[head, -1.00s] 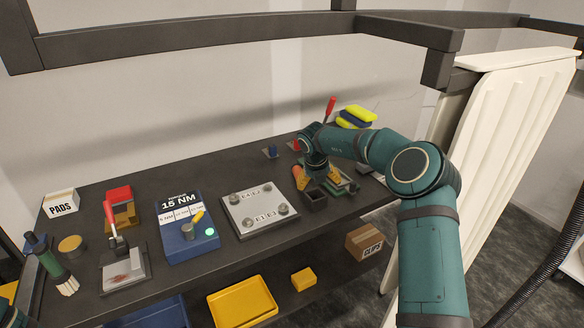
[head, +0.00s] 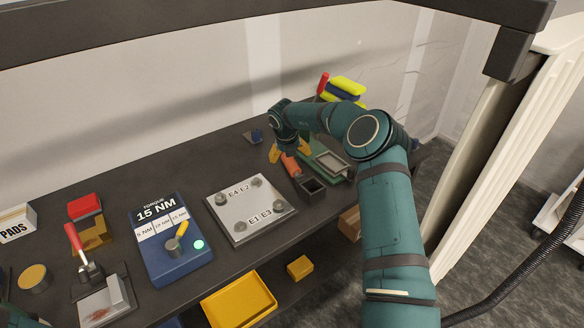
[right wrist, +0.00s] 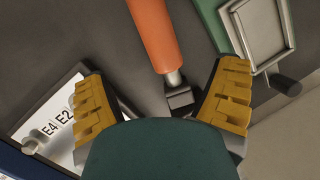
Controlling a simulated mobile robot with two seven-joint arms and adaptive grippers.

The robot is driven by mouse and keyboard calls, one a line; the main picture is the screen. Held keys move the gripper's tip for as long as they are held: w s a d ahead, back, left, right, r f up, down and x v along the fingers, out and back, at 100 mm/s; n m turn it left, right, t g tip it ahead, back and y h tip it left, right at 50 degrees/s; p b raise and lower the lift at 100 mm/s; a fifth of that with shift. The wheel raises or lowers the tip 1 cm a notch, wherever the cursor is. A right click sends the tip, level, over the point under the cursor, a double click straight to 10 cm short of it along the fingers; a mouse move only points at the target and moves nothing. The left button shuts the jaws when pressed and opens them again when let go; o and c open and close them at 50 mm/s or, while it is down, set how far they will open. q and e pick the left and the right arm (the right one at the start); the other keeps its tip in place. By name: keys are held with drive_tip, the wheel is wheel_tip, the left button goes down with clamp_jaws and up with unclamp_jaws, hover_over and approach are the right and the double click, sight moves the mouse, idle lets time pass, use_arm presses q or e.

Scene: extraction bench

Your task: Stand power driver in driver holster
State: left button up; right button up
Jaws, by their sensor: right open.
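The power driver, an orange cylinder (head: 291,166) with a grey neck and a dark end block, is near the back right of the bench. In the right wrist view its orange body (right wrist: 152,35) runs from the top edge down between my fingers. My right gripper (right wrist: 163,102) is open, its yellow fingers apart on either side of the driver's dark end; in the head view the gripper (head: 289,151) is over the driver. I cannot tell its height above the driver. A dark open-topped square box (head: 313,190), likely the holster, stands just in front. My left gripper is out of view.
A green-framed tray (head: 325,161) lies right of the driver. A grey plate (head: 246,210) marked E1 to E4 and a blue 15 NM torque unit (head: 168,252) stand to the left. Yellow and blue items (head: 346,88) are behind.

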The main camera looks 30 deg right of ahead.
sight(292, 164)
drive_tip(key=shift+x, duration=3.55)
drive_tip(key=shift+d, duration=0.15)
drive_tip(key=shift+w+r, duration=0.1)
drive_tip(key=c, duration=1.5)
